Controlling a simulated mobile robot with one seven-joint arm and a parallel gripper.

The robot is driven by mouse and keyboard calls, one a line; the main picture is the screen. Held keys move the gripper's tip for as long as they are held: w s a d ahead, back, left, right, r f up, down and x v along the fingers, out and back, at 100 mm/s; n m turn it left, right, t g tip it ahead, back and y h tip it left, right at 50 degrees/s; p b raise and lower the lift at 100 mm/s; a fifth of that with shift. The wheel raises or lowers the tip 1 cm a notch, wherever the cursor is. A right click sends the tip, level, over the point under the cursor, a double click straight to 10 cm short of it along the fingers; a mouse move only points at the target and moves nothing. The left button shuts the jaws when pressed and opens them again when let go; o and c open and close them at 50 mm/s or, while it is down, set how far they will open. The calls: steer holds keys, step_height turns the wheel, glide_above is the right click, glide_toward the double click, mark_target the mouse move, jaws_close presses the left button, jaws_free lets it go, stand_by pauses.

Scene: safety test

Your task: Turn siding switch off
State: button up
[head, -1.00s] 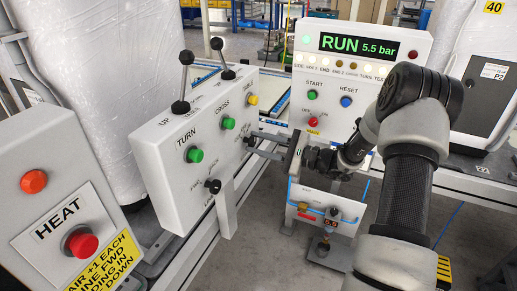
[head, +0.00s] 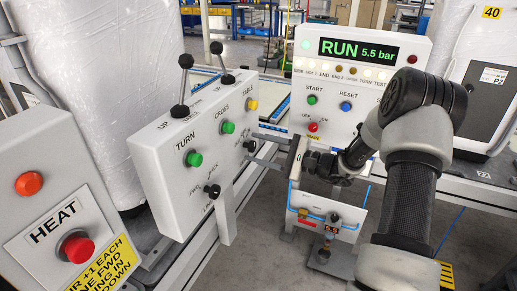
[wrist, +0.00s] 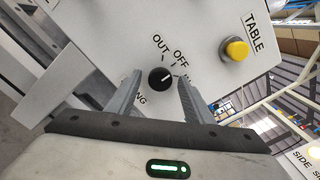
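The siding switch is a small black rotary knob (wrist: 160,78) on a white panel, seen in the wrist view. Labels OUT, OFF and a partly hidden IN stand around it, and a label ending in NG shows below left. A pale mark on the knob points up and right; I cannot tell exactly which label it is on. My gripper (wrist: 160,85) is open, with one finger on each side of the knob and gaps visible. In the head view my gripper (head: 264,150) reaches the right end of the white panel (head: 165,205), partly hiding the knob area.
A yellow TABLE button (wrist: 236,50) sits near the knob. Green TURN (head: 194,159) and CROSS (head: 227,128) buttons, two levers and a lower knob (head: 212,191) share the panel. A RUN 5.5 bar console (head: 360,75) stands behind, and a HEAT box (head: 60,215) at left.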

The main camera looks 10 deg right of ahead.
steer(key=p+v, duration=0.2)
steer(key=v, duration=1.5)
steer(key=shift+d, duration=0.15)
steer(key=shift+s+r, duration=0.1)
